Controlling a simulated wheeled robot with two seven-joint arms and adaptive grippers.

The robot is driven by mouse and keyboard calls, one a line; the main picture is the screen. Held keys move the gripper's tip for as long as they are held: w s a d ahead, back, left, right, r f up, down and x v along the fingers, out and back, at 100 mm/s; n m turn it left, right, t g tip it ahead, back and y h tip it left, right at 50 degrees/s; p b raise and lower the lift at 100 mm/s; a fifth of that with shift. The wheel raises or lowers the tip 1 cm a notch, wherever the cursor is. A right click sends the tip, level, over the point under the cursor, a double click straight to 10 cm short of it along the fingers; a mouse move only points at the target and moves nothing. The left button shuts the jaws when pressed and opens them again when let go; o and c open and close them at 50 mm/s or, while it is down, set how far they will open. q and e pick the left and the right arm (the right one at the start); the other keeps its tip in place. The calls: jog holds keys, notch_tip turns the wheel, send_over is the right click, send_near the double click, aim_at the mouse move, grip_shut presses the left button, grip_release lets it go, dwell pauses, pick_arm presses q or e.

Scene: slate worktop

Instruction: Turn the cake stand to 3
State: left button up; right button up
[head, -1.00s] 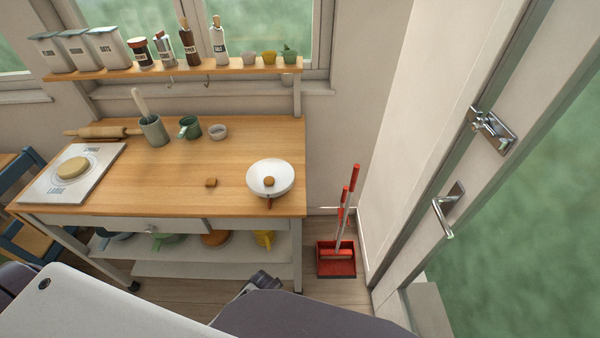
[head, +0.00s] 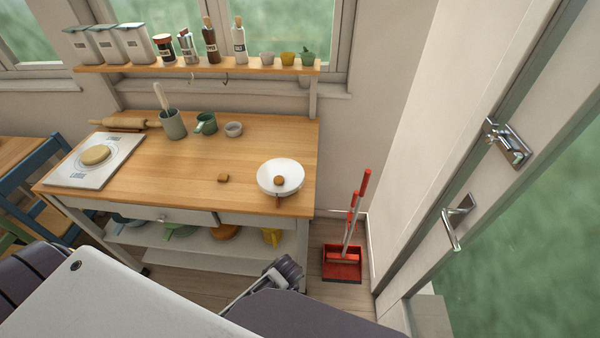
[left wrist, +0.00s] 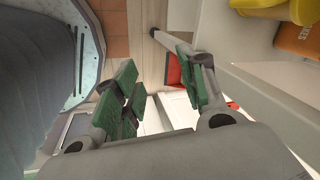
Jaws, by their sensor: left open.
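A dark grey arm part of mine (head: 280,277) shows in front of the bench. My right gripper is not in view.
A loose brown cube (head: 223,178) lies left of the stand. A white board with dough (head: 95,155), a rolling pin (head: 125,124), a utensil pot (head: 173,125) and cups stand further left and back. A red dustpan (head: 342,264) is on the floor at right, by the door.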

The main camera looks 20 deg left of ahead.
pick_arm(q)
jog(key=w+d+r+m+t+y, duration=0.2)
jog(key=w+r+m+t+y, duration=0.1)
jog(key=r+m, duration=0.5)
jog(key=w+d+r+m+t+y+p, duration=0.1)
jog(key=w+d+r+m+t+y, duration=0.2)
jog(key=w+r+m, duration=0.3)
jog(key=w+d+r+m+t+y, duration=0.3)
jog(key=w+r+m, duration=0.2)
jog(key=r+m, duration=0.7)
jog(key=shift+d+m, duration=0.15)
jog(key=shift+m, duration=2.35)
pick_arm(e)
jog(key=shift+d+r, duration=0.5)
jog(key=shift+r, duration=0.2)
pick_arm(q)
jog(key=shift+w+r+m, duration=0.25)
jog(key=shift+r+m, duration=0.05)
jog(key=shift+m+t, duration=0.3)
